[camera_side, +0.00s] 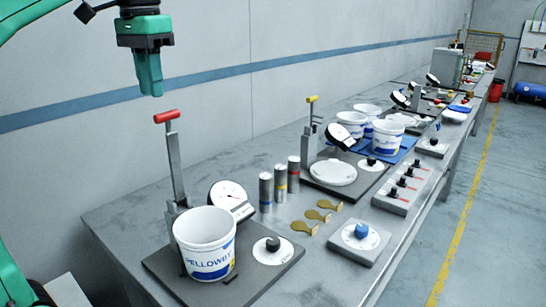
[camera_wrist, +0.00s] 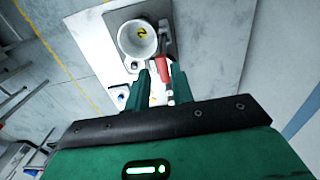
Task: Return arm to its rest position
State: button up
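My gripper (camera_side: 151,92) hangs in the air at the upper left of the side view, above the red-handled lever (camera_side: 167,117) and apart from it. In the wrist view my gripper (camera_wrist: 160,70) has its two green fingers spread with a gap between them, and nothing is held. The lever's red handle (camera_wrist: 166,76) shows beyond that gap. A white bucket (camera_side: 206,250) with blue lettering stands upright on a dark base plate (camera_side: 262,284). The bucket (camera_wrist: 122,42) also shows from above, with a yellow mark inside.
A round dial (camera_side: 229,196) stands behind the bucket. A second lever station (camera_side: 333,172) and more buckets (camera_side: 387,137) stand farther along the bench. A wall (camera_side: 220,40) runs behind. The air around my gripper is clear.

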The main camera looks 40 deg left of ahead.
jog(key=s+d+f+t, duration=0.1)
jog(key=s+f, duration=0.3)
jog(key=f, duration=0.8)
jog(key=s+d+f+t, duration=0.1)
jog(key=s+f+t, duration=0.3)
jog(key=f, duration=0.8)
jog(key=shift+d, duration=0.4)
